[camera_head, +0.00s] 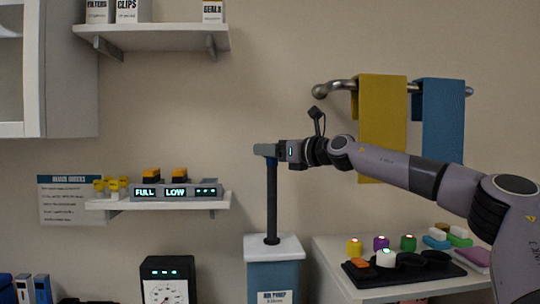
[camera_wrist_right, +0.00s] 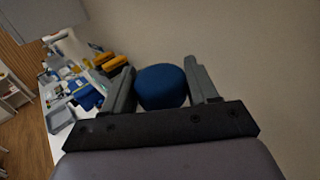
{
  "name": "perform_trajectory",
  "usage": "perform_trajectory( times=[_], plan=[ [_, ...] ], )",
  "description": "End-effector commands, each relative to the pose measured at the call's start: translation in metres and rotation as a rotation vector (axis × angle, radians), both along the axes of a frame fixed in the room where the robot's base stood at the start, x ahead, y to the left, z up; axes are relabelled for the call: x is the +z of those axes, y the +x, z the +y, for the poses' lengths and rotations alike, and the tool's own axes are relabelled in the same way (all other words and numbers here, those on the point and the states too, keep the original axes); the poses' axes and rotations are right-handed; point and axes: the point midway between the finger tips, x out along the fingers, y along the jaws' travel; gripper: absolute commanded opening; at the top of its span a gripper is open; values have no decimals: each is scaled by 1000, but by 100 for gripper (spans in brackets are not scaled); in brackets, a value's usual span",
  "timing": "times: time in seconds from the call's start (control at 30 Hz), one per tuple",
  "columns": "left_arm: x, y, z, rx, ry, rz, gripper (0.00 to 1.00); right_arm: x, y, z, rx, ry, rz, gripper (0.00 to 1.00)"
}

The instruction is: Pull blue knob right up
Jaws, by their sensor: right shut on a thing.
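My right gripper (camera_head: 270,150) is at the top of a dark upright rod (camera_head: 271,205). The rod comes up out of a box with a white top and blue front (camera_head: 272,272), labelled as an air pump. In the right wrist view a round blue knob (camera_wrist_right: 161,87) sits between the two grey fingers of my right gripper (camera_wrist_right: 162,84), which are shut on it. In the head view the fingers hide the knob. The knob stands well above the box top. My left gripper is in neither view.
A shelf (camera_head: 160,201) with a display reading FULL and LOW is left of the rod. A counter (camera_head: 335,262) with a black tray (camera_head: 405,268) of coloured buttons is at right. Yellow (camera_head: 383,115) and blue (camera_head: 436,120) towels hang behind my right arm. A black gauge box (camera_head: 168,280) stands lower left.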

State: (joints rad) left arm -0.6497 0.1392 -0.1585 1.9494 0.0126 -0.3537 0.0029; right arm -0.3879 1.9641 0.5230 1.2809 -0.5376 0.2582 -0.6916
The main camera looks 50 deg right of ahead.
Motion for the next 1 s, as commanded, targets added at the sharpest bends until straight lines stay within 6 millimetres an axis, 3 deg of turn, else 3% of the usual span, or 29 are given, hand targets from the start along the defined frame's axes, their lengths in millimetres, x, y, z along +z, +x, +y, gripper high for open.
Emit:
perform_trajectory(
  times=[0.1,0.6,0.63,0.67,0.7,1.0],
  plan=[
    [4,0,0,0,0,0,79,10,0,0,0,-4,-6,4],
    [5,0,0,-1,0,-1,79,16,-1,-1,-4,-4,-15,4],
    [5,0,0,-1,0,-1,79,16,-1,-1,-4,-4,-16,65],
    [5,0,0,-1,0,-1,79,16,-1,-1,-4,-3,-15,75],
    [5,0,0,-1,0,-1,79,16,-1,-1,-4,-3,-14,78],
    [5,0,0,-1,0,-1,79,10,-1,-1,-1,-2,-4,78]
  ],
)
